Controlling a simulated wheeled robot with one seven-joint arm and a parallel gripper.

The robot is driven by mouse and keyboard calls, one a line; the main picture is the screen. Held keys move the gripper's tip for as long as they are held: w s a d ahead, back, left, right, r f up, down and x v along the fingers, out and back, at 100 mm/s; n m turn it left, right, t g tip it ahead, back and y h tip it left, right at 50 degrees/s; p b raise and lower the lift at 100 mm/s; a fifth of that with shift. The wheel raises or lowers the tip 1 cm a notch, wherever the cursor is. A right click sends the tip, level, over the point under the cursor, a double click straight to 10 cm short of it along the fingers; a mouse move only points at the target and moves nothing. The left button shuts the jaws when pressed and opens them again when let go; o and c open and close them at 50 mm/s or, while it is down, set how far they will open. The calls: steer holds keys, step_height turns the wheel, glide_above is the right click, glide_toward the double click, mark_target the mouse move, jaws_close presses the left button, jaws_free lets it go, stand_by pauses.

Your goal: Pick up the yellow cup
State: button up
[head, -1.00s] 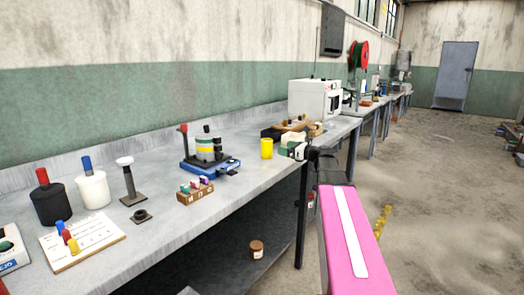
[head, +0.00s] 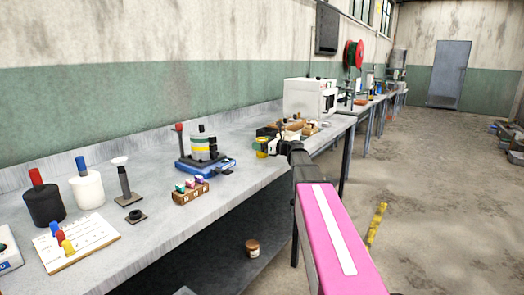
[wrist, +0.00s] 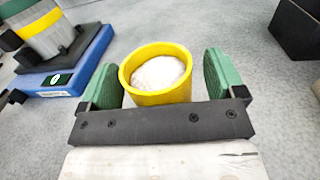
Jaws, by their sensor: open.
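The yellow cup (wrist: 157,98) stands upright on the grey bench in the wrist view, with white grain inside it. My gripper (wrist: 163,78) is open, with one green finger on each side of the cup. A small gap shows at the right finger; at the left finger I cannot tell whether it touches. The black bar of my gripper hides the cup's lower front. In the head view the cup (head: 261,146) is small and partly covered by my gripper (head: 270,144).
A blue-based device (head: 205,160) stands left of the cup, and its blue base (wrist: 65,72) also shows in the wrist view. A dark box (wrist: 297,30) is at the far right. A wooden rack (head: 190,193) sits nearer. A white oven-like box (head: 310,97) stands farther back.

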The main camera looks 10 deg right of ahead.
jaws_close()
steer(key=shift+r, duration=0.1)
steer(key=shift+r, duration=0.4)
steer(key=r, duration=0.3)
steer(key=shift+s+a+r, duration=0.15)
steer(key=shift+a+r, duration=0.05)
steer(key=shift+r, duration=0.1)
steer(key=s+a+r, duration=0.5)
steer(key=a+r, duration=0.1)
steer(key=a, duration=0.3)
steer(key=shift+s+a+r, duration=0.25)
steer(key=shift+a, duration=0.15)
